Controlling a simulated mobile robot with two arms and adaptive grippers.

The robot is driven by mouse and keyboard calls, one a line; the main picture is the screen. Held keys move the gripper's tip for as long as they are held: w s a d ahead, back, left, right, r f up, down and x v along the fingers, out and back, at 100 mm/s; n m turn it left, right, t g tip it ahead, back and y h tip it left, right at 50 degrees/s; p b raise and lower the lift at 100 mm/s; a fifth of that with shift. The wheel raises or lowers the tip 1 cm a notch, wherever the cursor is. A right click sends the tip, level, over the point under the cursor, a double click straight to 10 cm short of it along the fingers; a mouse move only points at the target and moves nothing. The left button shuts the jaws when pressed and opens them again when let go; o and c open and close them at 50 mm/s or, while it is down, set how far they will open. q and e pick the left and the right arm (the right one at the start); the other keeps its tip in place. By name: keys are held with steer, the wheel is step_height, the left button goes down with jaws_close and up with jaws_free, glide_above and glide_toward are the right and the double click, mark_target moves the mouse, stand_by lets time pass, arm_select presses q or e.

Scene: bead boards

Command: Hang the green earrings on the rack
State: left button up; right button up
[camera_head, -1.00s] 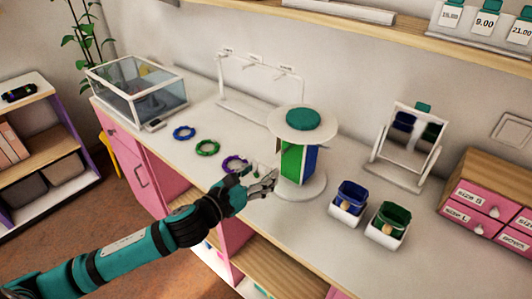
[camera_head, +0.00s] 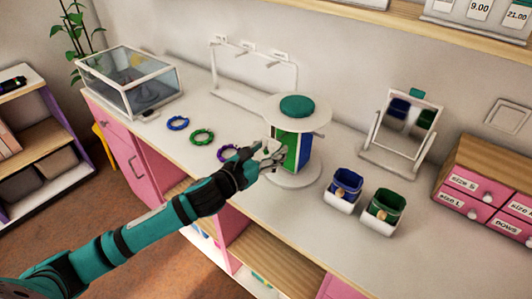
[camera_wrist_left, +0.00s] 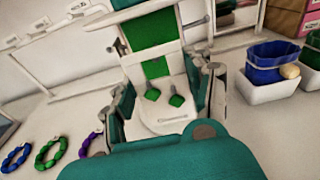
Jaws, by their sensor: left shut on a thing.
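My left gripper (camera_head: 270,156) is shut on a white card (camera_wrist_left: 160,122) that bears two small green earrings (camera_wrist_left: 165,98). The card shows between the fingers in the left wrist view; in the head view the earrings are too small to make out. The gripper is just in front of the round display stand (camera_head: 298,114), which has a teal top and green and blue side panels. A green panel (camera_wrist_left: 150,40) faces the wrist camera beyond the card. A white rack with hooks and labels (camera_head: 254,50) stands at the back wall. My right gripper is not in view.
Blue (camera_head: 177,123), green (camera_head: 202,137) and purple (camera_head: 227,153) rings lie on the counter to the left. A glass case (camera_head: 128,80) stands far left. Blue (camera_head: 346,187) and green (camera_head: 383,210) bins, a mirror (camera_head: 398,135) and pink drawers (camera_head: 485,190) are to the right.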

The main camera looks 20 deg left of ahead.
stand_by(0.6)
arm_select(q)
steer(key=shift+w+p, duration=0.15)
steer(key=shift+p, duration=0.3)
stand_by(0.5)
stand_by(0.4)
stand_by(0.7)
steer(key=p, duration=0.3)
steer(key=shift+w+d+r, duration=0.15)
steer(key=shift+w, duration=0.1)
steer(key=shift+w+f, duration=0.2)
steer(key=shift+w, duration=0.1)
